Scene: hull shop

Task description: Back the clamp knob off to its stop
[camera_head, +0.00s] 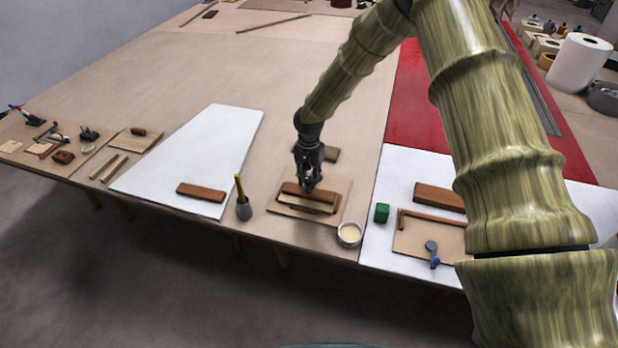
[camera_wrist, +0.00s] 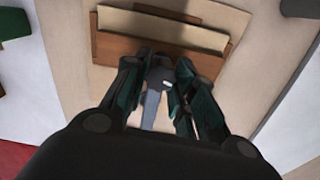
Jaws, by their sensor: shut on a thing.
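My gripper (camera_head: 309,180) is at a brown wooden clamp (camera_head: 295,188) that lies on a thin tan board near the table's front edge. In the wrist view the wooden clamp (camera_wrist: 112,46) spans the top, with a pale strip (camera_wrist: 160,27) along it. My gripper (camera_wrist: 160,75) has its two dark fingers on either side of a small grey knob (camera_wrist: 158,80), shut on it. A grey bar runs from the knob toward me between the fingers. The fingers hide the knob's sides, and in the head view the gripper covers it.
A white cup (camera_head: 350,234) stands right of the board, and a brush in a grey pot (camera_head: 243,208) stands left. A green block (camera_head: 382,213) and a small board with a blue-handled tool (camera_head: 433,252) lie further right. A white sheet (camera_head: 205,150) lies left.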

